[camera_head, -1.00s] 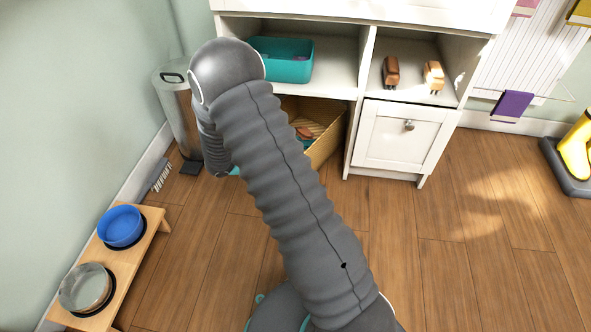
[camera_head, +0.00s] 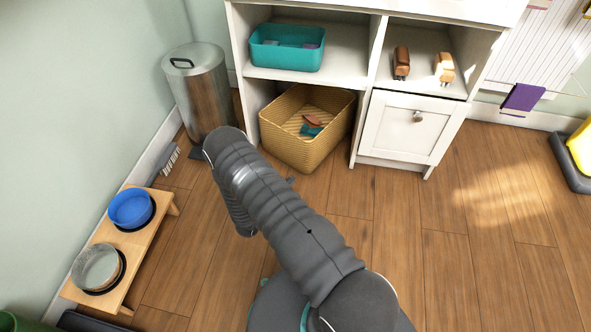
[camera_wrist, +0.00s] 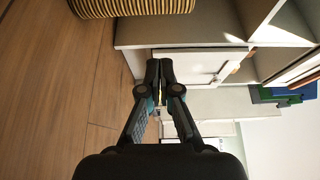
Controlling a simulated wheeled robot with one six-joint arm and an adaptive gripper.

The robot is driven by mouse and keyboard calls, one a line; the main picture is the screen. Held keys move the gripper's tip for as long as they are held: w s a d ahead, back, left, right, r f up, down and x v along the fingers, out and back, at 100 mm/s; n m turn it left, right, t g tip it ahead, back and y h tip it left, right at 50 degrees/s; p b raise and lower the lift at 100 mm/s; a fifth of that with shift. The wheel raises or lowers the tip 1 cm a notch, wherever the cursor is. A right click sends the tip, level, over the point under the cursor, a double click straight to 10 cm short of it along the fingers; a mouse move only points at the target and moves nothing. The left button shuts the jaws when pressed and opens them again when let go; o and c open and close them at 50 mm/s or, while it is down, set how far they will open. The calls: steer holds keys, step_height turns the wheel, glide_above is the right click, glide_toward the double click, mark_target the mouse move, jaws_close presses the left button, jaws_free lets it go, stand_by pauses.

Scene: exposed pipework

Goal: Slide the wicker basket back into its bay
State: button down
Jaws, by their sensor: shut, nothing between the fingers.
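The wicker basket (camera_head: 278,142) is tan and woven and stands on the floor at the lower left bay of the white cabinet (camera_head: 377,50). Its back part is inside the bay and its front sticks out past the cabinet front. Small red and blue items lie in it. In the wrist view the basket (camera_wrist: 132,6) shows as a striped band at the top edge. My gripper (camera_wrist: 159,68) is shut and empty, in front of the white panel and apart from the basket in that picture. In the head view my arm mostly hides it.
A steel bin (camera_head: 204,92) stands left of the basket, with a brush (camera_head: 168,160) near it. A teal box (camera_head: 286,46) sits on the shelf above. A white door with a knob (camera_head: 417,116) is to the right. A bowl stand (camera_head: 153,243) is at the left.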

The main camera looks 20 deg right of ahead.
mark_target(304, 152)
steer(key=x, duration=0.3)
steer(key=w+x, duration=0.1)
steer(key=x, duration=0.3)
steer(key=w+a+x, duration=0.1)
steer(key=x, duration=0.3)
steer(key=shift+d, duration=0.15)
steer(key=shift+w+d, duration=0.1)
steer(key=shift+w, duration=0.35)
steer(key=w+b, duration=0.2)
steer(key=shift+d+f+b, duration=0.2)
steer(key=shift+d+b, duration=0.1)
steer(key=shift+b, duration=0.05)
steer(key=shift+w+r, duration=0.2)
steer(key=shift+w, duration=0.05)
